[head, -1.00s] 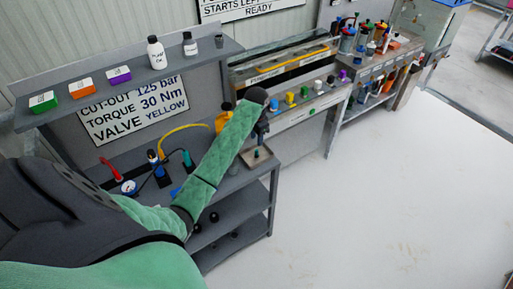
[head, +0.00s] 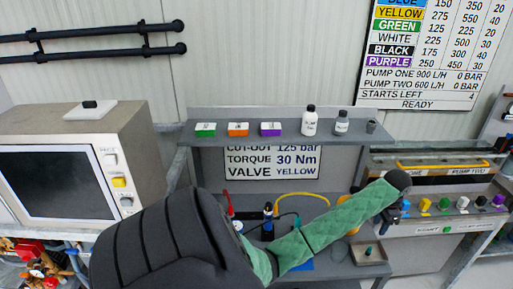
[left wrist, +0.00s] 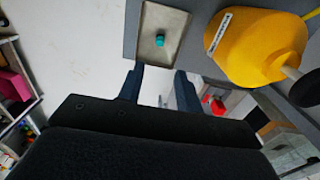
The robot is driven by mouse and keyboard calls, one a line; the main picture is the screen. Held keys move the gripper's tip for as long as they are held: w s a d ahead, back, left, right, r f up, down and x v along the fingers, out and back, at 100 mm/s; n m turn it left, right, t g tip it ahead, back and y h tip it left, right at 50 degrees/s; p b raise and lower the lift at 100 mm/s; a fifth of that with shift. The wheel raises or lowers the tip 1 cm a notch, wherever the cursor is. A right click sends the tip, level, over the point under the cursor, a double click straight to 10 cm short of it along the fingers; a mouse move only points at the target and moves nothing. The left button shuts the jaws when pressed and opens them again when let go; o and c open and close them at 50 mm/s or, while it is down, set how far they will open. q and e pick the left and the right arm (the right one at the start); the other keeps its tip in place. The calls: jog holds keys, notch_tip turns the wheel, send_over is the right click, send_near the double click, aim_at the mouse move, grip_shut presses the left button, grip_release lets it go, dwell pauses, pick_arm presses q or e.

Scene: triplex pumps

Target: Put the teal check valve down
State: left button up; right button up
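The teal check valve (left wrist: 159,39) stands in a shallow, light tray (left wrist: 147,20) on the bench in the left wrist view. In the head view it is a small teal piece (head: 368,251) in the tray (head: 358,259) at the bench's right end. My left gripper (left wrist: 160,70) is open, with its two dark fingers apart and nothing visible between them. The valve lies beyond the fingertips, apart from them. In the head view the left gripper (head: 388,226) is above and slightly right of the tray. My right gripper is in neither view.
A yellow container (left wrist: 255,48) stands close to the tray. A shelf (head: 270,140) above the bench holds green, orange and purple boxes and bottles. A grey unit with a dark screen (head: 55,183) is at left. A panel with coloured knobs (head: 450,220) is at right.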

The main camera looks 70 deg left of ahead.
pick_arm(q)
jog(key=d+f+t+h, duration=0.1)
jog(key=d+f+t, duration=0.7)
jog(key=d+f, duration=0.65)
jog(key=s+f+n+g, duration=0.1)
jog(key=s+f, duration=0.4)
jog(key=f, duration=0.5)
jog(key=s+d+f+g, duration=0.1)
jog(key=s+f, duration=0.4)
jog(key=f, duration=0.5)
jog(key=s+f+n+g, duration=0.1)
jog(key=s+f, duration=0.3)
jog(key=f, duration=0.6)
jog(key=s+d+f+g+y, duration=0.1)
jog(key=s+f+g, duration=0.1)
jog(key=s+f, duration=2.05)
jog(key=s, duration=0.7)
jog(key=s+d+f+g, duration=0.1)
jog(key=s+f, duration=0.2)
jog(key=s, duration=0.7)
jog(key=s+d+f, duration=0.1)
jog(key=s+f, duration=0.2)
jog(key=s, duration=0.7)
jog(key=shift+g, duration=0.4)
